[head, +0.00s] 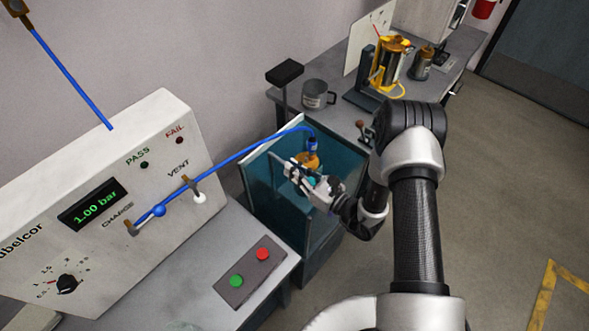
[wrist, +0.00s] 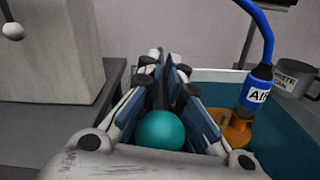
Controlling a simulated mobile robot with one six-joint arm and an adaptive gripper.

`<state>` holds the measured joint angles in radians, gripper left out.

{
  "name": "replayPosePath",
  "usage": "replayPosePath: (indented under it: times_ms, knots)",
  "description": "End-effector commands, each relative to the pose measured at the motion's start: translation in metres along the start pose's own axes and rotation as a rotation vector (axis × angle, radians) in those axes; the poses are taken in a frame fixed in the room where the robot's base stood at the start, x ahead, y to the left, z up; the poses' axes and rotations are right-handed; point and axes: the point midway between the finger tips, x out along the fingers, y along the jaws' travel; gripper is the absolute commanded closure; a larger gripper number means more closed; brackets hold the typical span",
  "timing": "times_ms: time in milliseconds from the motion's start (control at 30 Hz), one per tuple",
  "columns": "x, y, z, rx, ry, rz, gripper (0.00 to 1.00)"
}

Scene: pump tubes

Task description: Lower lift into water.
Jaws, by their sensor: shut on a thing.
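My gripper (head: 298,172) reaches over the water tank (head: 262,190). In the wrist view my gripper (wrist: 165,75) has its fingers drawn together around a teal ball knob (wrist: 165,131). I take the knob for the lift's handle; the rest of the lift is hidden by my gripper or cannot be made out. An orange pump part (head: 307,160) with a blue connector on top is beside the fingers, inside the tank outline. The connector (wrist: 258,88) is marked "AIR" in the wrist view. The pictures do not settle how deep the orange part sits.
A blue hose (head: 240,156) arches from the white test panel (head: 165,120), reading 1.00 bar, to the connector. A grey mug (head: 318,95) and a black-topped post (head: 284,74) stand behind the tank. A button box (head: 250,277) lies in front on the bench.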

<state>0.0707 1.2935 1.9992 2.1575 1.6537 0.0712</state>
Motion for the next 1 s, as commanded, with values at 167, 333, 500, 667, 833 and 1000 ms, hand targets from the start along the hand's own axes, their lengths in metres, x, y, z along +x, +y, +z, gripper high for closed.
replayPosePath:
  times_ms: [167,333,500,667,833,1000]
  knots:
    - [-0.001,0.001,-0.002,0.003,0.004,0.0,1.0]
    - [-0.001,0.001,-0.002,0.003,0.004,0.0,0.94]
    - [-0.001,0.001,-0.002,0.002,0.003,0.001,0.82]
    - [-0.01,0.0,-0.002,0.004,0.004,-0.002,0.73]
    - [-0.042,-0.003,-0.001,0.006,0.002,-0.01,0.7]
    - [-0.079,-0.002,-0.001,0.004,0.001,-0.008,0.7]
